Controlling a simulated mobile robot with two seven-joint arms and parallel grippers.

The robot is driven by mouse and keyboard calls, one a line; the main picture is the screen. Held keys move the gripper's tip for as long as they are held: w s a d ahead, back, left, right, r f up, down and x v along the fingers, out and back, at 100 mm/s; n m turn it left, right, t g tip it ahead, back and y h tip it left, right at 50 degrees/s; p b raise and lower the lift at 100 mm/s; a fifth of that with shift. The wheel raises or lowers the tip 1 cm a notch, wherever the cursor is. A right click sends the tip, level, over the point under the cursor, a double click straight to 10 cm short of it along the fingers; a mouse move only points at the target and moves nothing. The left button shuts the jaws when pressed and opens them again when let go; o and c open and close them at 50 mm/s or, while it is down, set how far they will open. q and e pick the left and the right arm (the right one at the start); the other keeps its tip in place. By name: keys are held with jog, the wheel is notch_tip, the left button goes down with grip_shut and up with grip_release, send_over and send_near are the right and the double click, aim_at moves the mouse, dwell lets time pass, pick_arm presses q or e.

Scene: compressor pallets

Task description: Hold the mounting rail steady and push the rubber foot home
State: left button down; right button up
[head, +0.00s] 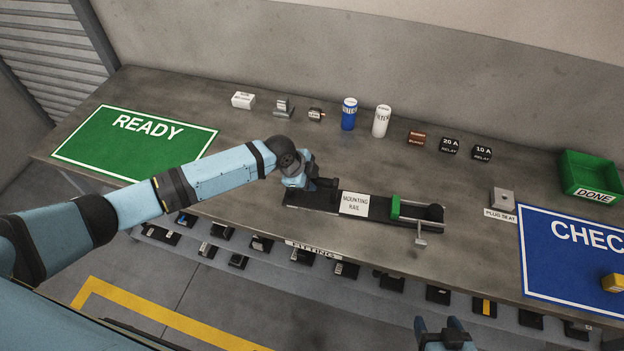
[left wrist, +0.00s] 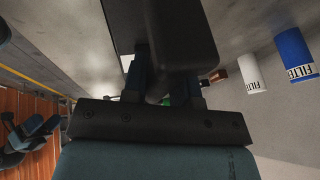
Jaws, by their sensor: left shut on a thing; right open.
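The mounting rail (head: 378,207) is a long black bar with a white label, lying near the front edge of the workbench. My left gripper (head: 318,184) is at its left end and is shut on the rail; the hold itself is partly hidden. In the left wrist view my left gripper's fingers (left wrist: 168,85) reach a dark part that fills the upper middle. A green block (head: 395,207) and a dark rounded piece sit at the rail's right end; I cannot tell which is the rubber foot. My right gripper (head: 447,335) is open and empty at the bottom edge, apart from the rail.
A grey handle-like part (head: 420,241) projects at the rail's front right. A plug seat (head: 502,200), a blue mat (head: 570,255) and a green DONE bin (head: 573,190) stand to the right. Small parts and filters (head: 381,121) line the back. A green READY mat (head: 90,158) lies left.

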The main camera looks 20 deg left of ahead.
jog(key=shift+r, duration=0.15)
dwell(0.3)
jog(key=shift+r, duration=0.1)
jog(key=shift+o, duration=0.3)
jog(key=shift+f, duration=0.2)
dwell(0.5)
jog(key=shift+r, duration=0.1)
notch_tip(320, 180, up, 10)
jog(key=n+g+h, duration=0.1)
jog(key=g+h, duration=0.2)
jog(key=g, duration=0.8)
send_over(441, 212)
notch_tip(441, 212, down, 12)
jog(key=shift+r, duration=0.1)
